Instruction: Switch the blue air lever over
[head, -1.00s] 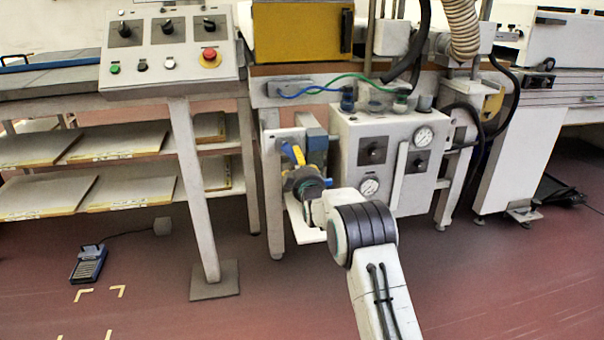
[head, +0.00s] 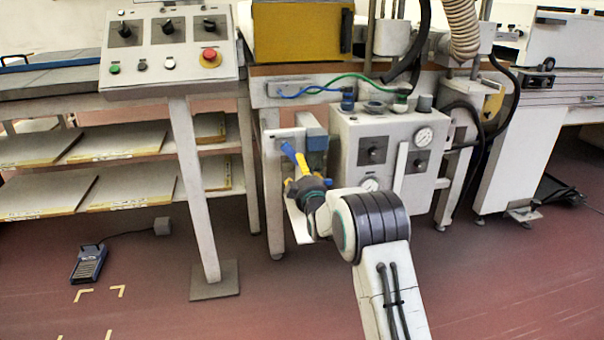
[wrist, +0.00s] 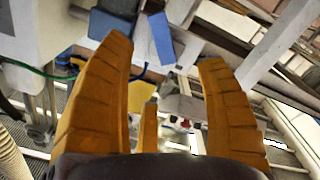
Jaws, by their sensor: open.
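The blue air lever (head: 288,151) shows in the head view as a slanting blue bar on a pale panel left of the grey control box. In the wrist view the blue lever (wrist: 160,38) lies ahead, between the lines of my two orange-yellow fingers. My gripper (head: 299,170) is at the lower end of the lever in the head view, and its wrist hides part of the panel. In the wrist view my gripper (wrist: 166,60) is open with a wide gap. I cannot tell whether a finger touches the lever.
A grey-blue block (head: 316,141) sits just right of the lever. The grey box with gauges (head: 385,148) stands close to the right of my wrist.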

